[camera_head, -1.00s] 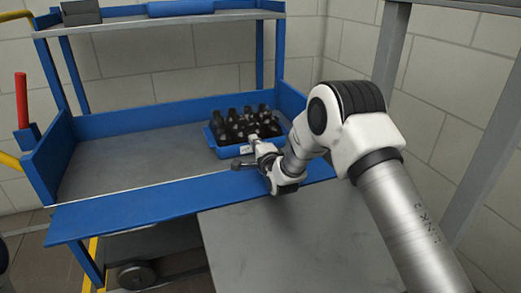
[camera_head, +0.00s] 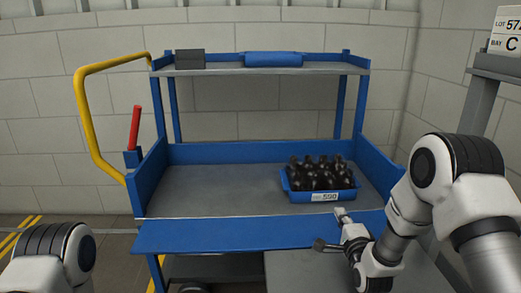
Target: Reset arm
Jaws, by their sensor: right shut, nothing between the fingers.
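My right gripper (camera_head: 333,230) is shut and empty. It is in front of the blue cart's lower shelf, over the front flap, with its arm coming in from the right. A blue tray (camera_head: 322,196) full of dark amber bottles (camera_head: 320,172) sits on the lower shelf, up and left of the gripper and apart from it. The tray has a white label on its front. My left arm shows only as a rounded joint at the bottom left; its gripper is out of the picture.
The blue cart (camera_head: 185,237) has a flap lowered at its front. Its upper shelf (camera_head: 225,71) bears a dark box (camera_head: 190,58) and a blue roll (camera_head: 273,59). A yellow handle (camera_head: 82,110) and a red lever (camera_head: 135,128) stand at the left. The lower shelf's left part is clear.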

